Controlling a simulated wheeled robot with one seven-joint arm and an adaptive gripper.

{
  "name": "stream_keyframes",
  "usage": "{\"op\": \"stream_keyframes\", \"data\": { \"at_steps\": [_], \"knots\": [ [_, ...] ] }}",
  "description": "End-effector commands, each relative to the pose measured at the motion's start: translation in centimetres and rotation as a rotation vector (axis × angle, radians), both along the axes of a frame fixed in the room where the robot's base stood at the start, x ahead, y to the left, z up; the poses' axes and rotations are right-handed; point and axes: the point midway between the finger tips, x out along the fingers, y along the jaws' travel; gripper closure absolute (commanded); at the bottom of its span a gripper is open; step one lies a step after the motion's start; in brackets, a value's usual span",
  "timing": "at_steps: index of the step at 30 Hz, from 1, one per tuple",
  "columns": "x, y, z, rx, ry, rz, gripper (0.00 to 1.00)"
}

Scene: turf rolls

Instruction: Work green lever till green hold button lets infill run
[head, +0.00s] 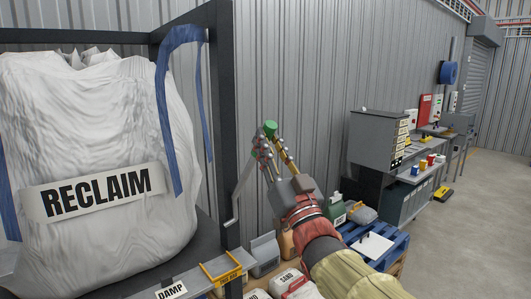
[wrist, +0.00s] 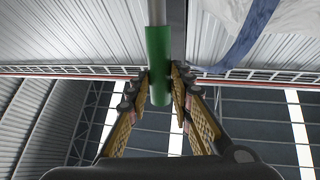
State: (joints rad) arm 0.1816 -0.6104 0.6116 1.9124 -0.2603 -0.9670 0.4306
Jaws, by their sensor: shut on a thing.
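The green lever grip (head: 270,129) shows at my gripper's fingertips in the head view. In the wrist view the green grip (wrist: 159,65) sits on a pale rod, between the two fingers. My gripper (head: 268,146) is shut on the green grip, near its end. The wrist view shows my gripper (wrist: 160,88) with one finger on each side of it. A grey lever arm (head: 240,195) runs down beside the dark frame post, partly behind my gripper. I cannot make out a green hold button in either view.
A white bulk bag marked RECLAIM (head: 100,190) hangs in a dark frame (head: 222,110) at left. Sacks (head: 288,279) and a blue pallet (head: 390,245) lie below my arm. A workbench (head: 410,170) stands at right. Open floor (head: 470,220) lies at far right.

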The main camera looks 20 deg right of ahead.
Motion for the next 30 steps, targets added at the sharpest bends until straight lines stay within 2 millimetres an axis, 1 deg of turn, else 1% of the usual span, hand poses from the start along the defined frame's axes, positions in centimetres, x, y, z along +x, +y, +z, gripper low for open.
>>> {"op": "stream_keyframes", "data": {
  "at_steps": [1, 19, 20, 27, 30],
  "knots": [
    [-0.10, -0.04, -0.42, 0.001, -0.004, 0.000, 1.00],
    [-0.31, -0.17, -0.78, 0.007, -0.013, 0.000, 1.00],
    [-0.30, -0.18, -0.81, 0.007, -0.013, 0.000, 0.78],
    [-0.33, -0.17, -0.60, 0.007, -0.016, 0.000, 0.64],
    [-0.35, -0.15, -0.53, 0.007, -0.017, 0.000, 0.60]
  ]
}}
